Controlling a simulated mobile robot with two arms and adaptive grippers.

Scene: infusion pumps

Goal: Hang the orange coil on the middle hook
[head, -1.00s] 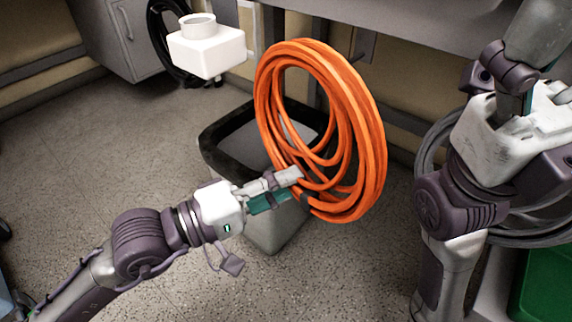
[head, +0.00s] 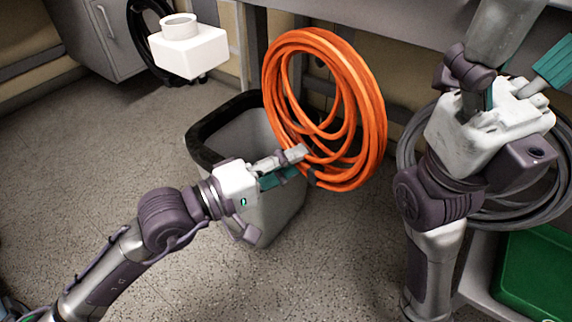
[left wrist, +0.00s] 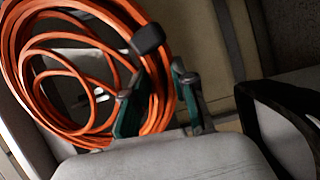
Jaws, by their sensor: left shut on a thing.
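A large orange coil (head: 373,115) hangs in the air in the head view, in front of a grey bench. My left gripper (head: 297,161) is shut on its lower left edge. In the left wrist view the orange coil (left wrist: 20,75) runs between the two fingers of my left gripper (left wrist: 157,88), beside a black strap (left wrist: 147,38) around the strands. My right gripper (head: 522,62) is at the upper right, with its fingers apart and nothing visible between them. I cannot make out the middle hook in either view.
An open grey bin (head: 272,208) with a black rim stands below and behind the left gripper. A grey coil (head: 525,215) is behind my right arm, above a green crate (head: 535,275). A black coil (head: 137,40) and a white box (head: 188,52) are upper left. The front floor is clear.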

